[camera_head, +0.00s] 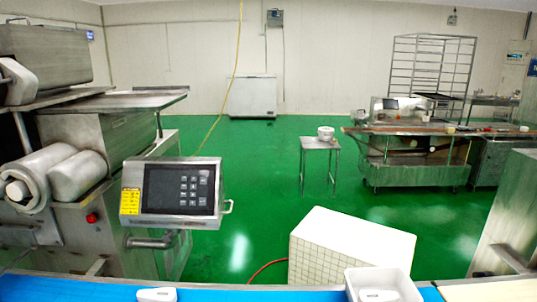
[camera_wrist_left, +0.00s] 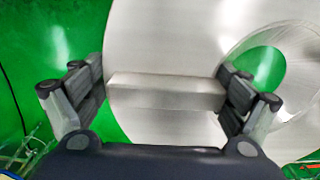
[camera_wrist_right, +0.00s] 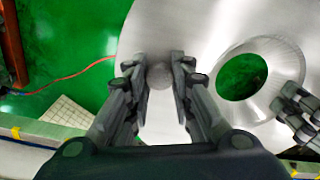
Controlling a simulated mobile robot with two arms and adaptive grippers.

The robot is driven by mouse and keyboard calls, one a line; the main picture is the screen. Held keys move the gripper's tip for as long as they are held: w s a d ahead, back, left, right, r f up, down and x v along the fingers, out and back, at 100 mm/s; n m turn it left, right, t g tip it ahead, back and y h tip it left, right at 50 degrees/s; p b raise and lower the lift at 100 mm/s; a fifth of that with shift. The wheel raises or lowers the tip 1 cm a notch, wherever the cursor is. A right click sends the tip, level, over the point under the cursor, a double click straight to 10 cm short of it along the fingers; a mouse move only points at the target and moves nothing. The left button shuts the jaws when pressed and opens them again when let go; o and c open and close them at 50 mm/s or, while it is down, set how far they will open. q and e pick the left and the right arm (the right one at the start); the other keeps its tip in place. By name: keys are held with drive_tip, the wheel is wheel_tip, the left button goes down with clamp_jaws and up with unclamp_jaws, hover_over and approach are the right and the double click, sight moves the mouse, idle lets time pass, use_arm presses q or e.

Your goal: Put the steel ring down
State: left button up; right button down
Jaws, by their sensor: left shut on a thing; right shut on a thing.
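The steel ring (camera_wrist_left: 150,40) is a broad, flat, brushed-metal disc with a round hole, through which green floor shows. In the left wrist view my left gripper (camera_wrist_left: 163,88) has its fingers at the two ends of a rectangular metal block on the ring. The ring also fills much of the right wrist view (camera_wrist_right: 200,35). There my right gripper (camera_wrist_right: 158,76) is closed around a small round metal knob on it. Fingers of the other gripper show at the right edge, beyond the hole. Neither the ring nor the grippers show in the head view.
In the head view a blue conveyor belt (camera_head: 220,293) runs along the bottom edge, with a white tub (camera_head: 383,283) on the right. A white tiled block (camera_head: 350,245) stands behind it. A control panel (camera_head: 178,190) and a steel machine (camera_head: 90,140) stand left. Green floor is open beyond.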

use_arm(q)
wheel_tip(320, 180, up, 26)
drive_tip(key=w, duration=0.2)
use_arm(e)
wheel_tip(320, 180, up, 26)
drive_tip(key=w, duration=0.2)
drive_tip(key=shift+f, duration=0.15)
use_arm(q)
drive_tip(key=shift+f, duration=0.1)
drive_tip(key=shift+a, duration=0.15)
